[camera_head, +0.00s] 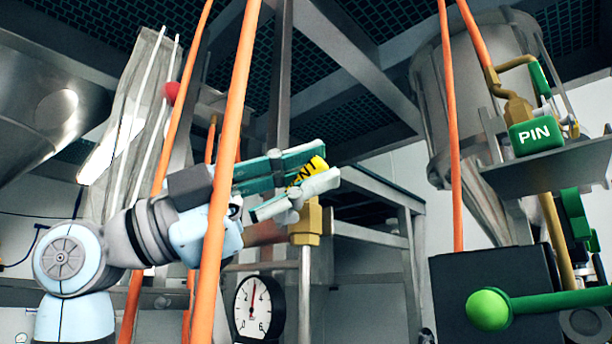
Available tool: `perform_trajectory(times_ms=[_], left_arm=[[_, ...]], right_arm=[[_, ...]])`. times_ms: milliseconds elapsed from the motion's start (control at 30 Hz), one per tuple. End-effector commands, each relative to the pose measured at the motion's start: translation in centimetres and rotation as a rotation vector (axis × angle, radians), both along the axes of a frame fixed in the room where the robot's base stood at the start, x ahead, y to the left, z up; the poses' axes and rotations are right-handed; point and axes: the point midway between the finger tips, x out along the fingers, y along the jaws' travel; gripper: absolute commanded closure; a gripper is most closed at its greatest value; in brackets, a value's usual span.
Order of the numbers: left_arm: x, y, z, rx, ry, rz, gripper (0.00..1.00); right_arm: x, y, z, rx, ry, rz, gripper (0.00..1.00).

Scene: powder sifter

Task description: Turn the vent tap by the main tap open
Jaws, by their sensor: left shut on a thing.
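The vent tap has a yellow handle (307,171) with dark letters, of which "ENT" shows. It sits above a brass valve body (306,222) on a thin upright pipe. My left gripper (322,166) comes in from the left and is shut on the yellow handle, one finger above it and one below. The fingers hide part of the handle. A large green lever with a ball knob (490,309) reaches in from the lower right; I cannot tell if it is the main tap. My right gripper does not show.
Orange upright bars (232,150) cross in front of my left arm, and another (452,130) stands to the right. A round dial gauge (259,305) is below the tap.

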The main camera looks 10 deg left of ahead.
Motion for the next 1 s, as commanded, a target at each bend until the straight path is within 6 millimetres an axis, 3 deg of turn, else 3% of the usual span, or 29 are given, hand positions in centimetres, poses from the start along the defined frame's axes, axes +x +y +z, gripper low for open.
perform_trajectory(times_ms=[300, 333, 433, 867, 1000], left_arm=[[0.2, 0.0, -0.1, 0.002, 0.005, 0.002, 1.00], [0.2, 0.0, -0.1, 0.002, 0.005, 0.002, 0.78], [0.1, 0.0, -0.1, 0.001, 0.003, 0.001, 0.62], [0.0, 0.1, -0.1, 0.001, 0.001, 0.002, 0.62], [-0.3, 1.7, -0.8, 0.000, 0.000, 0.004, 0.62]], right_arm=[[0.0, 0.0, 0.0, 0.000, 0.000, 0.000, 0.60], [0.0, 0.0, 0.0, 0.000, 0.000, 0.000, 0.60], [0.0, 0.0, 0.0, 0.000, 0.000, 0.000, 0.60], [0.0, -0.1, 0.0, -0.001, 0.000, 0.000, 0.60], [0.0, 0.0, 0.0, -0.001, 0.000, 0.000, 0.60]])
